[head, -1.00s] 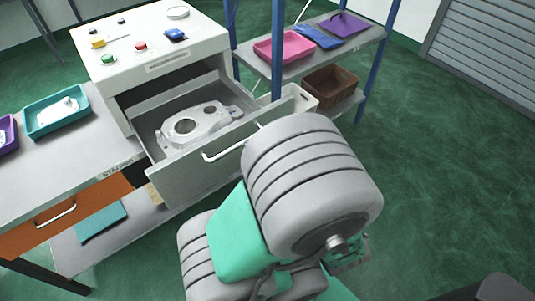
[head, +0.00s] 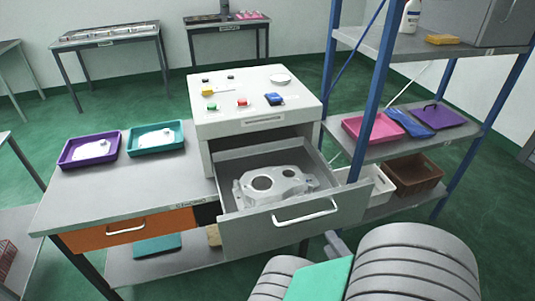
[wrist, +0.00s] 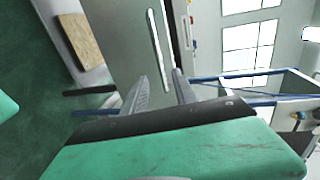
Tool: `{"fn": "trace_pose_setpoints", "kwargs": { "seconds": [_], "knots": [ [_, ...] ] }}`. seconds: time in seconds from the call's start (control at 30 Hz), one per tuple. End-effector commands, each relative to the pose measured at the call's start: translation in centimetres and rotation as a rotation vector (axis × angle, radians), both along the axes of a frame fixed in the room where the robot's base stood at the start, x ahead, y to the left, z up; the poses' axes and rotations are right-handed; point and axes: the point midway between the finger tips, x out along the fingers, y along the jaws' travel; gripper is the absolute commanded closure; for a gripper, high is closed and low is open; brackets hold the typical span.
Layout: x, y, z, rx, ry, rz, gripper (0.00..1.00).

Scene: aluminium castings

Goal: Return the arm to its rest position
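My arm, grey and green, shows at the bottom right of the head view, in front of the open drawer. My gripper (wrist: 160,92) shows in the wrist view with its two fingers apart and nothing between them. It is hidden in the head view. The open drawer (head: 340,205) of the white cabinet holds a grey aluminium casting (head: 272,186).
A workbench (head: 120,195) with a purple tray (head: 68,158) and a teal tray (head: 133,148) stands left of the cabinet (head: 215,125). A shelf rack with blue posts (head: 372,90) stands close on the right. Green floor (head: 490,215) is free at far right.

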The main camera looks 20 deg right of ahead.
Motion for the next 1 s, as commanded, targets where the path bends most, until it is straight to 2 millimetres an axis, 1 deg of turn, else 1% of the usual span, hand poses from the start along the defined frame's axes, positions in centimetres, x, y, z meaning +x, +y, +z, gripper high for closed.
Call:
{"fn": "trace_pose_setpoints", "kwargs": {
  "seconds": [0.17, 0.4, 0.67, 0.7, 0.73, 0.87, 1.0],
  "knots": [
    [1.3, 0.0, -0.4, 0.0, 0.001, 0.007, 0.66],
    [4.1, -0.3, -1.2, -0.003, 0.004, 0.009, 0.66],
    [6.9, -0.5, -1.4, 0.0, 0.0, 0.009, 0.66],
    [7.1, -0.8, -2.5, -0.006, 0.006, 0.006, 0.66],
    [7.2, -1.0, -2.8, -0.007, 0.01, 0.005, 0.66],
    [7.9, -1.3, -3.2, -0.008, 0.016, 0.002, 0.66],
    [8.7, -1.2, -3.1, -0.009, 0.01, 0.002, 0.66]
  ]
}}
